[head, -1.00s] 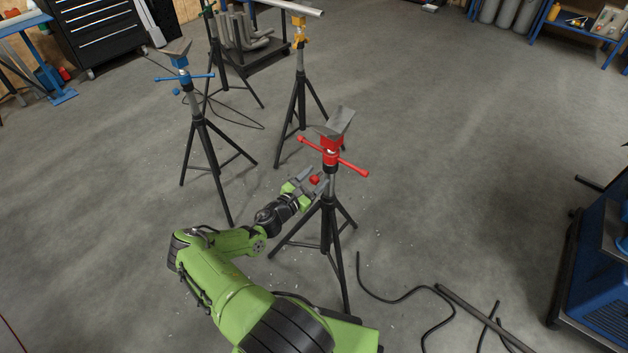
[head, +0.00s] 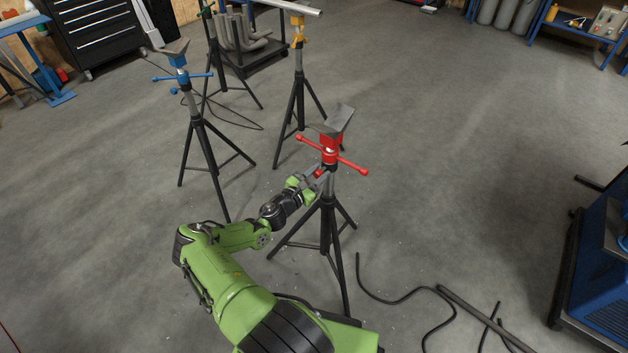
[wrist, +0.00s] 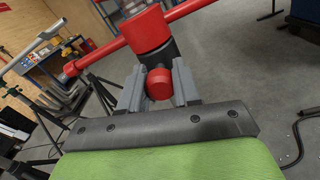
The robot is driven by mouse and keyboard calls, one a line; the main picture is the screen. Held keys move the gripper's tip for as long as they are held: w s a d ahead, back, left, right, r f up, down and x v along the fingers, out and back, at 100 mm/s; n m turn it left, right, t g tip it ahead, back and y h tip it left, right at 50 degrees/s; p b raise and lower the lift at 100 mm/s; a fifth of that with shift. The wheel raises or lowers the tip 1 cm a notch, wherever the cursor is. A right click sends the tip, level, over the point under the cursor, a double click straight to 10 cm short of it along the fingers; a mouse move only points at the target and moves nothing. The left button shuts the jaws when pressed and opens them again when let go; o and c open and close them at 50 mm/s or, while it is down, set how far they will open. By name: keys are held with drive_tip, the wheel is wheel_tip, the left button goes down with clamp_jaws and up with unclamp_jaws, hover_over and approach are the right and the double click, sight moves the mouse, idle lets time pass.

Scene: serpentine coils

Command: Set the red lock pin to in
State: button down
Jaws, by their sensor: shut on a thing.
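The red lock pin (wrist: 159,84) shows in the wrist view as a round red knob between my two grey fingers. My gripper (wrist: 158,88) is shut on it. In the head view my gripper (head: 318,178) is at the left side of the red stand (head: 331,150), just under its red collar and T-handle. The pin is mostly hidden by the fingers there. The red stand is upright on a black tripod, with a grey V-shaped head on top. How deep the pin sits cannot be told.
A blue stand (head: 187,95) is at the left, with a yellow stand (head: 299,80) and a green stand (head: 212,50) behind. A black cable (head: 410,293) and a pipe (head: 480,315) lie on the floor at lower right.

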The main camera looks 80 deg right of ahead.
drive_tip(key=shift+r, duration=0.2)
drive_tip(key=c, duration=0.8)
unclamp_jaws()
drive_tip(key=shift+s+d+f, duration=0.1)
drive_tip(key=shift+d, duration=0.05)
drive_tip(key=p+v, duration=0.2)
drive_tip(key=v, duration=1.3)
drive_tip(key=shift+w+a, duration=0.25)
drive_tip(key=shift+a, duration=0.1)
